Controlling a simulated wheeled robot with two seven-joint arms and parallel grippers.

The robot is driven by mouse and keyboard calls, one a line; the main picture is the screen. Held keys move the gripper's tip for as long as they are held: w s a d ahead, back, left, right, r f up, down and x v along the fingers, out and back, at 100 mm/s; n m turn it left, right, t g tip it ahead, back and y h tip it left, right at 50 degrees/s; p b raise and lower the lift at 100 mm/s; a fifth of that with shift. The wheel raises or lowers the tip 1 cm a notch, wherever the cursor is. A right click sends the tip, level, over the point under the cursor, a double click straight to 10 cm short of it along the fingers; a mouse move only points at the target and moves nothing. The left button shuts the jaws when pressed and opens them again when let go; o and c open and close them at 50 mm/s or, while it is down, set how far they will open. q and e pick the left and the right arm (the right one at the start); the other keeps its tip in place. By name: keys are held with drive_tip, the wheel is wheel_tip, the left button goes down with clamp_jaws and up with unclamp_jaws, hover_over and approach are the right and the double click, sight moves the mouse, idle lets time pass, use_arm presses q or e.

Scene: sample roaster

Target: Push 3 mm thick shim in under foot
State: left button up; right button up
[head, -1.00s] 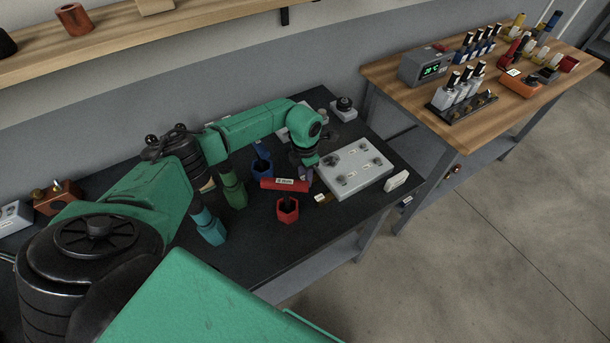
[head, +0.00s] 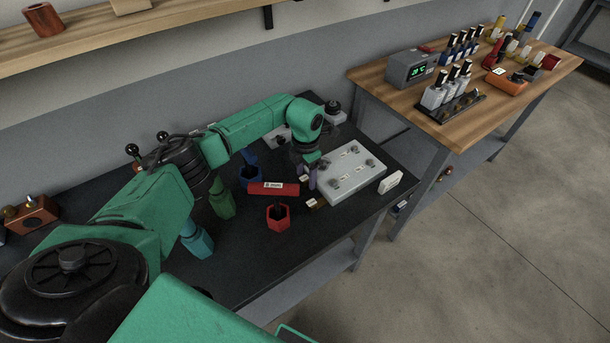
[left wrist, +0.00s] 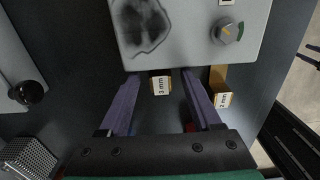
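The 3 mm shim (left wrist: 160,85) is a small tan block with a white label in the left wrist view. It lies at the near edge of the grey sample roaster (left wrist: 190,50); whether its far end is under a foot is hidden. The roaster also shows in the head view (head: 345,187). My left gripper (left wrist: 160,75) is open, its purple fingers on either side of the shim with gaps to both. It also shows in the head view (head: 312,177), low beside the roaster's left edge. My right gripper is not in view.
A 2 mm shim (left wrist: 221,99) lies just right of the fingers in the wrist view. A white block (head: 390,182) stands right of the roaster.

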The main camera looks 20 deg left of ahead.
sight(306, 177)
use_arm(q)
wheel_tip(306, 177, up, 14)
drive_tip(key=b, duration=0.3)
drive_tip(key=shift+r, duration=0.25)
